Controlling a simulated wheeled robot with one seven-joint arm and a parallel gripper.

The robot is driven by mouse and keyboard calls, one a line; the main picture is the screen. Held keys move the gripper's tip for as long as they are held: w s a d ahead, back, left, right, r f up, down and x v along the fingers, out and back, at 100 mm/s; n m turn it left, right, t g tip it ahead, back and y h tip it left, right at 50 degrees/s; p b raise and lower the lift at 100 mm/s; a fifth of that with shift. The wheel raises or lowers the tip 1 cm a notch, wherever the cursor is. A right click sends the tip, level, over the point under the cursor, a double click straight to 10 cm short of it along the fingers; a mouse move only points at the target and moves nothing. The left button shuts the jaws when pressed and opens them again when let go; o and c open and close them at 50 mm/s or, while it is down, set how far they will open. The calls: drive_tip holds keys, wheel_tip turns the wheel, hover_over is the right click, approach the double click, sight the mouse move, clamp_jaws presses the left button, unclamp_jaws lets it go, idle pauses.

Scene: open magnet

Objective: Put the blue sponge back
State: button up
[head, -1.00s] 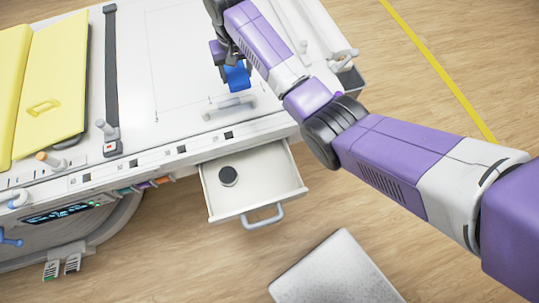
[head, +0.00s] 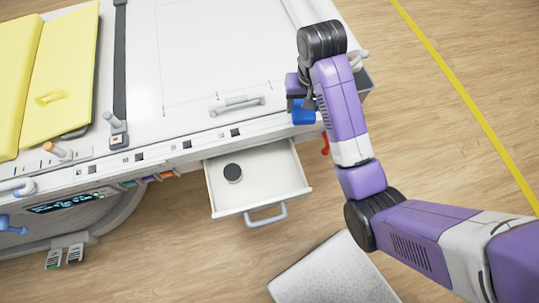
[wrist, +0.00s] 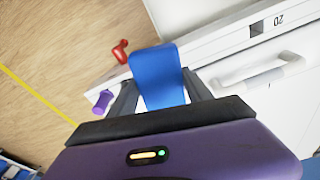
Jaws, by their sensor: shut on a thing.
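The blue sponge (head: 303,113) is held in my gripper (head: 302,100), which is shut on it. In the head view it is near the right front corner of the white table, partly hidden by my arm. In the wrist view the blue sponge (wrist: 158,76) sits between the two fingers of my gripper (wrist: 155,95). The open drawer (head: 285,190) is below the table front, to the left of the sponge. A dark round object (head: 232,173) lies inside it.
A white handle (head: 237,105) stands on the tabletop. A red hook-like part (head: 325,144) hangs at the table's front right and a grey bin (head: 364,84) is at its right side. A pale speckled slab (head: 335,272) is on the floor in front. Yellow panels (head: 62,75) are at left.

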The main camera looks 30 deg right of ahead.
drive_tip(key=s+d+f+m, duration=0.1)
drive_tip(key=s+d, duration=0.4)
drive_tip(key=s, duration=0.8)
drive_tip(key=shift+d+m, duration=0.15)
drive_tip(key=shift+m, duration=0.25)
